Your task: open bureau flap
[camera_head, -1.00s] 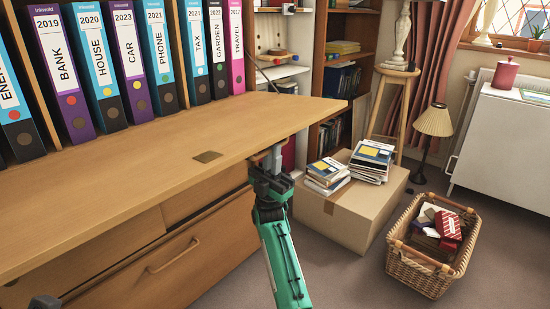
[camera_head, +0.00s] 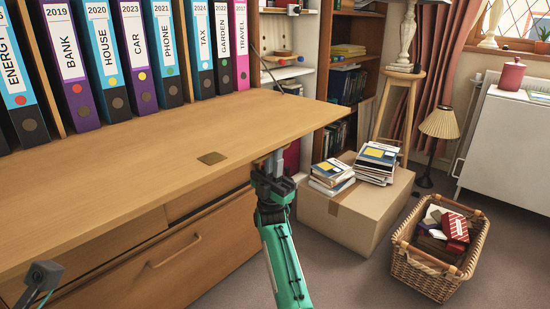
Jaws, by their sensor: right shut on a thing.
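The bureau flap (camera_head: 140,148) is a wide wooden panel that lies lowered and about level in front of a row of ring binders. A small brass plate (camera_head: 212,158) is set in its top near the front edge. My right gripper (camera_head: 274,166) is shut at the flap's front right edge, with the fingertips partly hidden by the flap. A dark part of my left arm shows at the lower left below the flap, and its gripper jaws cannot be made out.
Drawers with a bar handle (camera_head: 174,252) are under the flap. A cardboard box (camera_head: 362,218) topped with books and a wicker basket (camera_head: 430,270) stand on the carpet to the right. A stool (camera_head: 400,92) and a lamp (camera_head: 438,124) are behind.

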